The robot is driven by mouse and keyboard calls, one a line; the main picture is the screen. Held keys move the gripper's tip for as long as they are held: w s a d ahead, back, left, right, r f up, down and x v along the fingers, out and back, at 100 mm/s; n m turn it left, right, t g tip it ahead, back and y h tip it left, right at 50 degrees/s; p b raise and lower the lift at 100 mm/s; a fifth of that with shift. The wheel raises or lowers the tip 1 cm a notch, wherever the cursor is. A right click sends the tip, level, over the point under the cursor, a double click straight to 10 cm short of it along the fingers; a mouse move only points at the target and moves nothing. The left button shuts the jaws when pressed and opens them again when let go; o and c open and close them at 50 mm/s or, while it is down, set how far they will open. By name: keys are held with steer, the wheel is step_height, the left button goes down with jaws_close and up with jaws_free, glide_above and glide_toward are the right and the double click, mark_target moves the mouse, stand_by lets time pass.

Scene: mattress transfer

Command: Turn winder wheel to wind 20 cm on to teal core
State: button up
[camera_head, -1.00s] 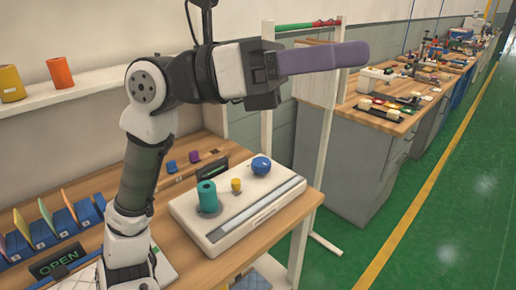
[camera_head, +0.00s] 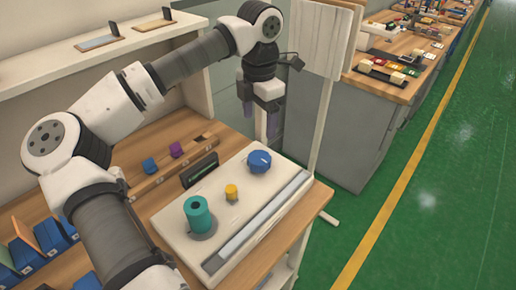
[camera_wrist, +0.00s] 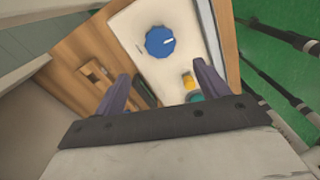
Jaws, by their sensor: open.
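The winder is a white slab (camera_head: 170,222) on the wooden bench. A teal core (camera_head: 197,214) stands upright at its near left end, on a grey disc. A small yellow post (camera_head: 231,192) stands in the middle. A blue wheel (camera_head: 259,161) with a pale mark sits at the far right end. My gripper (camera_head: 262,125) points down behind the blue wheel and above it, with its purple fingers apart and empty. In the wrist view the blue wheel (camera_wrist: 160,41) lies ahead of the open fingers, apart from them.
A dark display (camera_head: 200,170) stands behind the slab. Small blue and purple pieces (camera_head: 150,166) sit on a wooden rail to its left. Blue bins (camera_head: 30,255) stand at lower left. A white upright frame (camera_head: 322,110) rises behind the bench. Green floor lies to the right.

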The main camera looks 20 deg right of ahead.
mark_target(259, 157)
step_height(259, 157, down, 12)
steer(key=p, duration=0.3)
steer(key=shift+r, duration=0.1)
steer(key=c, duration=1)
